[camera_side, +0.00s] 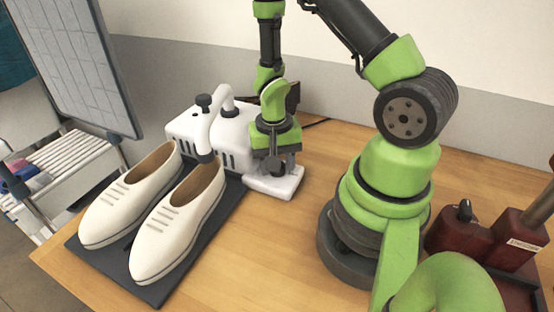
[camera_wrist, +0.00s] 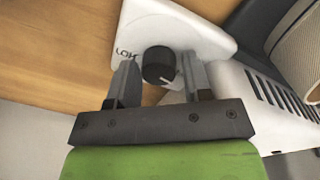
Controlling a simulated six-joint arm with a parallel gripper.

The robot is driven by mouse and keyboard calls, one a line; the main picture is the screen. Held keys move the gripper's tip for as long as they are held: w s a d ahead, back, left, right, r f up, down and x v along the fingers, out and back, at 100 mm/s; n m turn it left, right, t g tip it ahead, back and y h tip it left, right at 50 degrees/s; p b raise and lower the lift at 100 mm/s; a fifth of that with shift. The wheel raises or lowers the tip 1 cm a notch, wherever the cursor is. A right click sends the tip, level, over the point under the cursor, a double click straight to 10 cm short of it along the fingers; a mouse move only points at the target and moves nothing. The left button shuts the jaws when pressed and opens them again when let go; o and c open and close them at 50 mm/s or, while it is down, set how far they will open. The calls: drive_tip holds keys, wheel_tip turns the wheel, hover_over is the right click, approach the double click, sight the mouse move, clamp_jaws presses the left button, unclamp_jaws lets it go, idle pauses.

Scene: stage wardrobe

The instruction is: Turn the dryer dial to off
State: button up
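The dryer (camera_side: 218,130) is a white box with vents and white tubes, and a flat white panel (camera_side: 262,184) at its right front. The black round dial (camera_side: 277,168) stands on this panel, below my gripper (camera_side: 276,158). In the wrist view the dial (camera_wrist: 158,66) sits between the two fingertips of my gripper (camera_wrist: 160,78). The fingers are open, with a gap on each side of the dial. A white pointer line on the dial points to the lower right in the wrist view. Small lettering (camera_wrist: 126,54) lies beside it; other marks are hidden or unclear.
Two cream shoes (camera_side: 178,222) stand on a dark mat (camera_side: 158,290) left of the panel. A dark red object (camera_side: 460,232) stands at the right. The wooden table (camera_side: 265,262) is clear in front of the panel.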

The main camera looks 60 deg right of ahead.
idle(0.3)
drive_tip(key=m, duration=1)
drive_tip(key=shift+y, duration=0.3)
wheel_tip(320, 180, up, 10)
drive_tip(key=r, duration=0.1)
drive_tip(key=s+a+r+n+t+y, duration=0.1)
drive_tip(key=s+a+r+n+t, duration=0.2)
drive_tip(key=a+r+n, duration=0.2)
drive_tip(key=s+a+r+n+t, duration=0.3)
drive_tip(key=a+r+n+t, duration=0.1)
drive_tip(key=r+n, duration=0.7)
drive_tip(key=shift+s+a+r+n+t+y, duration=0.3)
drive_tip(key=shift+a+r+n+y, duration=0.1)
drive_tip(key=shift+a, duration=0.2)
